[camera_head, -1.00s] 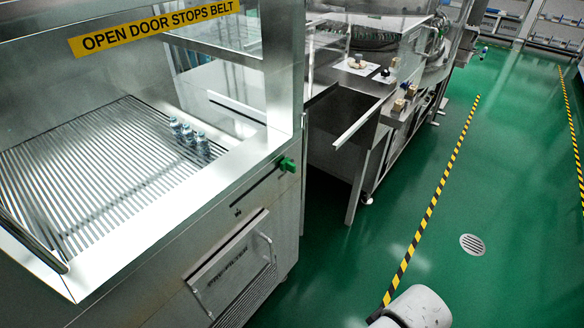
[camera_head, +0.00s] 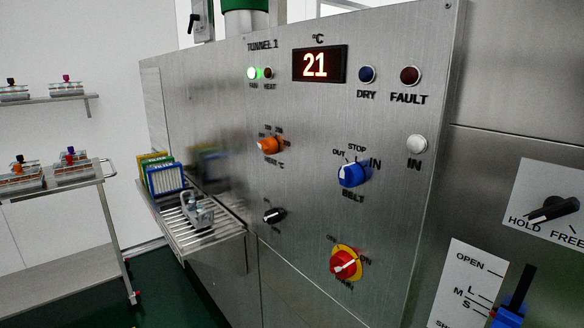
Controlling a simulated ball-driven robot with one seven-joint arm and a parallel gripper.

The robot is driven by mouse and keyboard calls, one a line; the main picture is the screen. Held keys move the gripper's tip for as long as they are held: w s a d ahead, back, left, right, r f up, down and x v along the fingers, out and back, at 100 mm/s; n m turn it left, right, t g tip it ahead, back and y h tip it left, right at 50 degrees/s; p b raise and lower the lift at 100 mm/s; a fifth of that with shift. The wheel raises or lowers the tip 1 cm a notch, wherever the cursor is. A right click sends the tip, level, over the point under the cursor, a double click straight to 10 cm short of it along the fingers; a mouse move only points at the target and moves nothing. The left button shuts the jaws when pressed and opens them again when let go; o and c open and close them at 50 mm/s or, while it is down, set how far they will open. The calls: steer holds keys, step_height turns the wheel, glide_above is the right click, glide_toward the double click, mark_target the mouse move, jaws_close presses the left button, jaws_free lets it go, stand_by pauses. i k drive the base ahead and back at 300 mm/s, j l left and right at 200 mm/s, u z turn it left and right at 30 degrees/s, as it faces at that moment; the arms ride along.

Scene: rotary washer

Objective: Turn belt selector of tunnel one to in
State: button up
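The belt selector (camera_head: 352,174) is a blue knob on the steel panel marked TUNNEL 1. OUT is printed at its upper left, STOP above it, IN at its right and BELT below. A pale mark shows on the knob's upper left part; I cannot tell exactly which label it points at. A white IN lamp or button (camera_head: 417,144) sits to the right and looks unlit. My gripper is not in view, and nothing touches the knob.
The panel also carries a display (camera_head: 319,65) reading 21, an orange knob (camera_head: 269,145), a black knob (camera_head: 274,215) and a red-and-yellow switch (camera_head: 345,264). A wire shelf (camera_head: 205,235) with colored racks juts out at left. A HOLD/FREE knob (camera_head: 553,208) is at right.

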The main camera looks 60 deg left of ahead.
mark_target(350, 175)
steer(key=u, duration=1.45)
